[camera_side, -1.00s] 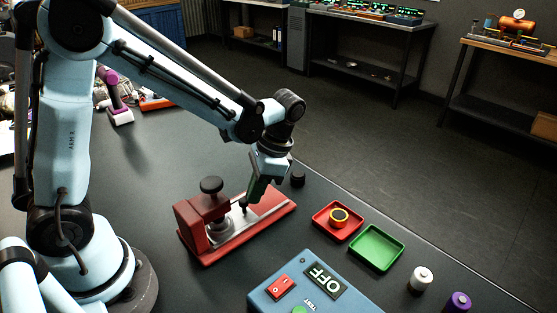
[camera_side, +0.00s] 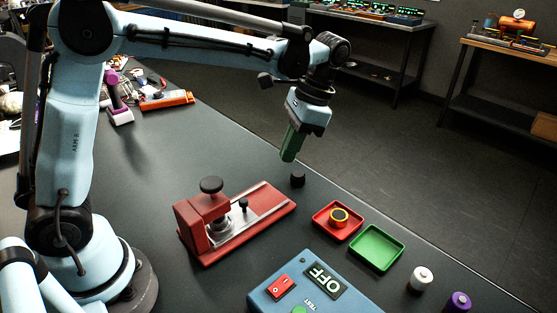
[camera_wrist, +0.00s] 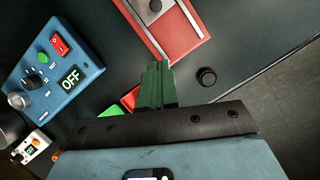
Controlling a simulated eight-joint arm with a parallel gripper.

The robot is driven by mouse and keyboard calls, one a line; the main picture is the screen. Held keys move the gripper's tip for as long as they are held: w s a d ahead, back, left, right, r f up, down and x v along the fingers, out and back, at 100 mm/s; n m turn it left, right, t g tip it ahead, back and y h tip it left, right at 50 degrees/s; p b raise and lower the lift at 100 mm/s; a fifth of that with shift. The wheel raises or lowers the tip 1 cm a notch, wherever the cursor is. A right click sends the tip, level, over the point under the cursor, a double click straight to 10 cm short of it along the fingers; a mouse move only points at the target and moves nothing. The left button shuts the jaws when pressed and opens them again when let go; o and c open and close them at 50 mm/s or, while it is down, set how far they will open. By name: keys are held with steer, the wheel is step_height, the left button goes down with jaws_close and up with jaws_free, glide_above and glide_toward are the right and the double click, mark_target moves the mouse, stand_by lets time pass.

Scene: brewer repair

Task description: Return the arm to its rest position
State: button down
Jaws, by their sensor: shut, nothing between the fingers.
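My gripper (camera_side: 288,155) is raised above the table near the far end of the red fixture. Its green fingers are shut with nothing between them, and they also show in the wrist view (camera_wrist: 158,68). The red fixture (camera_side: 205,243) lies on the dark table (camera_side: 150,185), with a black knob (camera_side: 211,185) on its clamp block and a small black peg (camera_side: 243,203) on its metal rail. A small black cap (camera_side: 298,179) stands on the table just below and beside my fingertips, apart from them.
A blue box (camera_side: 262,300) reads OFF. A white cylinder (camera_side: 421,279) and a purple one (camera_side: 458,303) stand at right. The air around my gripper is clear.

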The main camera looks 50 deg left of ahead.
steer(key=s+a+n+t+h, duration=0.1)
steer(key=s+a+n+t, duration=0.3)
steer(key=s+t, duration=0.5)
steer(key=shift+s+a+f+n+t+h, duration=0.25)
steer(key=shift+a+n+t+h, duration=0.15)
steer(key=shift+n+t, duration=0.4)
